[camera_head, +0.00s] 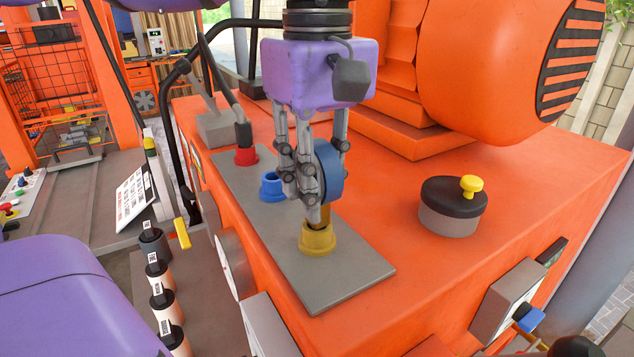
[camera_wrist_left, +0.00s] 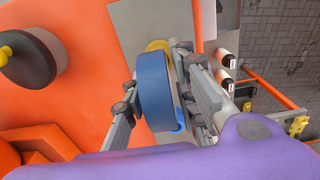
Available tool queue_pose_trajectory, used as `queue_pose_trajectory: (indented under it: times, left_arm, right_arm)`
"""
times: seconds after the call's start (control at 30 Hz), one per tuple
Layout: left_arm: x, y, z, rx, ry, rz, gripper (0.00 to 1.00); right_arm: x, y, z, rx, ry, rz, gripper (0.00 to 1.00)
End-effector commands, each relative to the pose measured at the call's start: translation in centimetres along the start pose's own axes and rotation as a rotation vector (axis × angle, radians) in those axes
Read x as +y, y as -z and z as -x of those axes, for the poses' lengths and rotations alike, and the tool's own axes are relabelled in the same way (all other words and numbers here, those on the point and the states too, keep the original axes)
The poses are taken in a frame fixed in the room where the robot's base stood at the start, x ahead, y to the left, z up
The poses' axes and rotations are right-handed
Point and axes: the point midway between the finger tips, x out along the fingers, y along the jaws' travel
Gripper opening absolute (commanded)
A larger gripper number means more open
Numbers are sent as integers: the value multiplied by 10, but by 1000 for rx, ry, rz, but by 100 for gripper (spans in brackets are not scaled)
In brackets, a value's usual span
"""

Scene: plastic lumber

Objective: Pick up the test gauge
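The test gauge is a thick blue disc (camera_head: 329,172) with a brass-coloured stem below it. The stem stands upright in a yellow socket (camera_head: 318,238) on the grey plate (camera_head: 345,285). My left gripper (camera_head: 312,205) points down from above, with its grey fingers on both sides of the disc. In the left wrist view the blue disc (camera_wrist_left: 155,92) fills the space between the fingers (camera_wrist_left: 158,95), which look closed against it. The fingers hide part of the disc and its face. My right gripper is not in view.
A blue socket (camera_head: 271,186) and a red socket (camera_head: 246,156) share the plate. A black-topped round part with a yellow knob (camera_head: 471,186) stands right on the orange machine. A large orange housing (camera_head: 490,60) rises behind. Several cylinders (camera_head: 163,300) line the left side.

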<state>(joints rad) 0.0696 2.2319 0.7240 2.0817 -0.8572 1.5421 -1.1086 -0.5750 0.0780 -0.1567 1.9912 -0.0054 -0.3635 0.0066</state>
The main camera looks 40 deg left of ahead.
Motion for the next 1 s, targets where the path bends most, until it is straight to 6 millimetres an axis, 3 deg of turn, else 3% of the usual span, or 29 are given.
queue_pose_trajectory:
  times: [0.17,0.63,0.87,1.0]
  left_arm:
    - [0,0,0,0,0,0,0]
    - [0,0,5,2,-1,0,0]
    - [1,0,34,1,-6,1,0]
    - [-18,-10,58,1,-9,-4,0]
  right_arm:
    - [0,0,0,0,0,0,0]
    - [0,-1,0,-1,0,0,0]
    - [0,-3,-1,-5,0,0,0]
    - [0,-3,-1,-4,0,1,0]
